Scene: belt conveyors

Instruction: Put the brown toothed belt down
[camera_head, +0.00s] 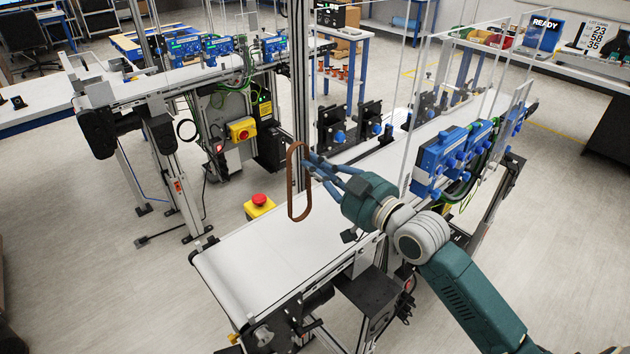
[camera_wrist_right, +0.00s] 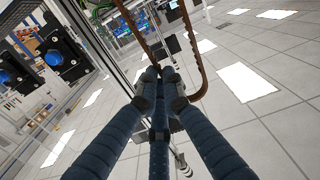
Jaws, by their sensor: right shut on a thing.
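The brown toothed belt (camera_head: 292,183) is a thin, elongated loop that hangs upright above the near white conveyor (camera_head: 262,262). My right gripper (camera_head: 308,160) is shut on the belt's side, with its dark blue fingers reaching in from the right. In the right wrist view the fingers (camera_wrist_right: 160,74) meet at the belt (camera_wrist_right: 196,60), whose loop runs up past the tips and out of the top of the picture. The belt appears clear of the conveyor surface. My left gripper does not show in either view.
A red emergency-stop button on a yellow box (camera_head: 259,206) stands beside the conveyor. A vertical metal post (camera_head: 298,70) rises just behind the belt. Clear panels and blue sensor units (camera_head: 440,160) line the right side. The conveyor's near-left end is bare.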

